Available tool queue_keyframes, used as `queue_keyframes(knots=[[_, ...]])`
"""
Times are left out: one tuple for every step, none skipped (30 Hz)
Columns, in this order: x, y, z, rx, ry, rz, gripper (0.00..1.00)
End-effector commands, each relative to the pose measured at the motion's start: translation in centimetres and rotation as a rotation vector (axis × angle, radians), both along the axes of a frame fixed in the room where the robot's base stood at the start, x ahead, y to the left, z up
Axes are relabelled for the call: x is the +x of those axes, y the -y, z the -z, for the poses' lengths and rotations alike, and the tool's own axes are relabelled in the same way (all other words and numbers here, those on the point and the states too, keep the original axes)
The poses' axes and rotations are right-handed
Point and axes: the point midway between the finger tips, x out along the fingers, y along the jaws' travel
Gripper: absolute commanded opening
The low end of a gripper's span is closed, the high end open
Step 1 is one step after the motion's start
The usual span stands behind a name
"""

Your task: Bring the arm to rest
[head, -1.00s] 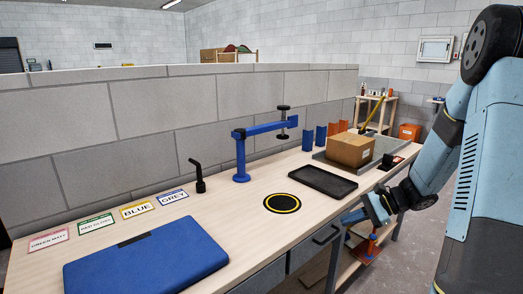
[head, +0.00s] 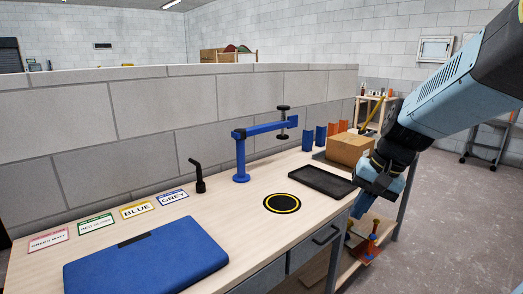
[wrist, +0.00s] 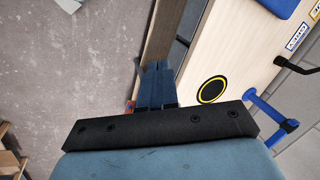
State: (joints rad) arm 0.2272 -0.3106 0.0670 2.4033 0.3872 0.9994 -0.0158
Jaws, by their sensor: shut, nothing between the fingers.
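My gripper (head: 362,208) hangs past the right front edge of the workbench in the head view, pointing down. It is shut and empty. In the wrist view its fingers (wrist: 156,72) are together, with the bench edge and the floor behind them. My blue arm comes in from the right and hides part of the far bench end.
The workbench (head: 120,220) carries a blue case (head: 150,258), a blue clamp stand (head: 241,160), a black-and-yellow disc (head: 282,203), a black tray (head: 321,181) and a cardboard box (head: 349,150). Colour cards lie along the back. The floor (head: 445,230) at right is open.

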Motion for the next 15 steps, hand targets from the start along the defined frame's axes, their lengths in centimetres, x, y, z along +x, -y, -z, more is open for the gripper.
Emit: queue_keyframes(knots=[[-0.9,-0.1,-0.8,-0.035,0.035,-0.028,0.0],[-1.3,-0.1,-1.1,-0.055,0.053,-0.043,0.0],[-1.9,0.0,-1.6,-0.082,0.078,-0.063,0.0],[-2.3,0.0,-2.0,-0.102,0.098,-0.076,0.0],[-2.7,0.1,-2.3,-0.122,0.117,-0.09,0.0],[-3.3,0.2,-2.8,-0.148,0.143,-0.108,0.0],[-3.7,0.2,-3.1,-0.166,0.162,-0.122,0.0],[-4.2,0.3,-3.4,-0.186,0.181,-0.135,0.0],[-4.7,0.4,-3.9,-0.211,0.209,-0.153,0.0],[-5.1,0.5,-4.2,-0.229,0.229,-0.166,0.0],[-5.5,0.6,-4.5,-0.249,0.249,-0.178,0.0],[-6.1,0.8,-4.9,-0.27,0.274,-0.193,0.0],[-6.4,0.9,-5.2,-0.286,0.291,-0.203,0.0],[-6.8,1.0,-5.4,-0.301,0.308,-0.214,0.0],[-7.2,1.1,-5.7,-0.318,0.329,-0.225,0.0]])
